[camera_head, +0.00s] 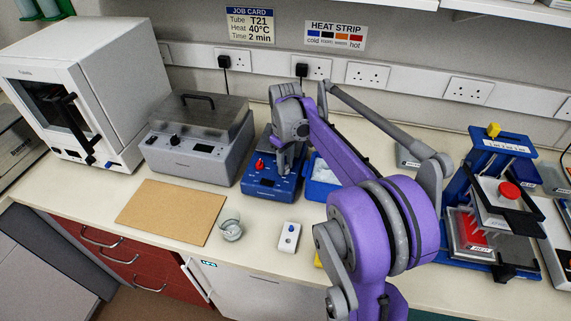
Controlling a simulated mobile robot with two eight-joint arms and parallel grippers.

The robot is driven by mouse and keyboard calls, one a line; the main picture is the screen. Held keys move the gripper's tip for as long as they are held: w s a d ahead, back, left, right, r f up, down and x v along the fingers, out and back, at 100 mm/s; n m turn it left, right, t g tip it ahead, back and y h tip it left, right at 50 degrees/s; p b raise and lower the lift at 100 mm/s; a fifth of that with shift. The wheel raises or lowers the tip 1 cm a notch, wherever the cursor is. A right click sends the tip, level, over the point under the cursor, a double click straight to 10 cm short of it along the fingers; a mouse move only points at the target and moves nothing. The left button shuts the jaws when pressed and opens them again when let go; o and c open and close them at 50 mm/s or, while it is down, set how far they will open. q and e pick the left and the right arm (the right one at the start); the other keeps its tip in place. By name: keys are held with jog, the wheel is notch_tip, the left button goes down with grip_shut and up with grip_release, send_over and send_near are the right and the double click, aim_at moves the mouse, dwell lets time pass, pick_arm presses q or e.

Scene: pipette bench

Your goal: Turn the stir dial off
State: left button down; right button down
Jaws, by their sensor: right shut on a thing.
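A blue bench unit (262,189) stands near the middle of the bench, with a red knob (260,163) on its left side and a small dark display on its front. My right gripper (282,170) points down over the right part of this unit, just right of the red knob. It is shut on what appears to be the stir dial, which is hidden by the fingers. The dial's setting cannot be read. My left gripper is not in view.
A grey lidded bath (190,152) stands left of the unit and a blue ice tub (318,190) right of it, partly behind my arm. A blue rack stand (492,145) is far right.

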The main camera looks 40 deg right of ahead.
aim_at(286, 166)
jog(key=n, duration=0.5)
jog(key=shift+n, duration=0.3)
dwell(0.4)
jog(key=c, duration=0.6)
grip_release()
jog(key=shift+r, duration=0.15)
notch_tip(286, 166, up, 11)
jog(key=shift+f, duration=0.2)
